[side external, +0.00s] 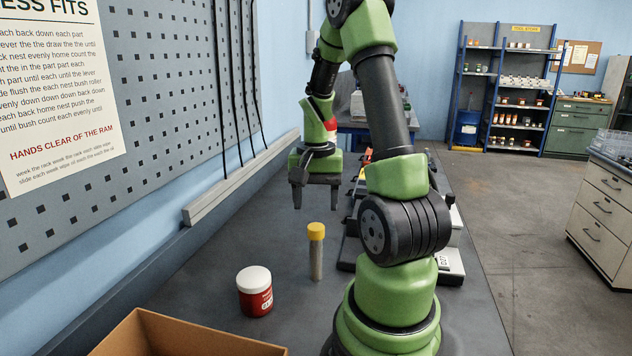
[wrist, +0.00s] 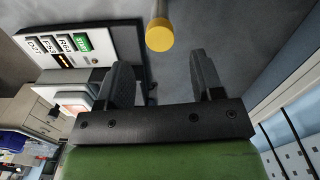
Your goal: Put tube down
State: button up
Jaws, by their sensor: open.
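The tube (side external: 316,252) stands upright on the dark bench top, with a yellow cap and a clear greyish body. In the wrist view the tube's yellow cap (wrist: 159,35) shows at the top, ahead of the fingers and apart from them. My gripper (side external: 314,203) is open and empty, its fingers pointing down above the bench, behind the tube as the side camera sees it. In the wrist view both fingers of my gripper (wrist: 162,78) stand apart with nothing between them.
A red jar with a white lid (side external: 255,290) stands left of the tube. A cardboard box (side external: 190,335) is at the near edge. A white panel with labelled keys (wrist: 65,45) lies beside the tube. Bare bench (side external: 200,290) is left of the jar.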

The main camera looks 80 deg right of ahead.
notch_tip(320, 180, up, 4)
jog(key=shift+f, duration=0.25)
jog(key=w+a+r+n+t, duration=0.1)
jog(key=a+r+n, duration=0.3)
jog(key=a, duration=0.5)
jog(key=w+a+r+n+t, duration=0.1)
jog(key=a+r+n+t, duration=0.3)
jog(key=a, duration=0.6)
notch_tip(320, 180, up, 2)
jog(key=shift+w+a+r+n+t, duration=0.15)
jog(key=shift+w+n+t, duration=0.15)
jog(key=shift+n, duration=0.3)
jog(key=shift+o, duration=0.2)
jog(key=s+a+n, duration=0.1)
jog(key=s+a+n+t+y, duration=0.1)
jog(key=a, duration=0.1)
jog(key=s+a+n+y, duration=0.1)
jog(key=shift+a+r+t, duration=0.3)
jog(key=shift+r, duration=0.05)
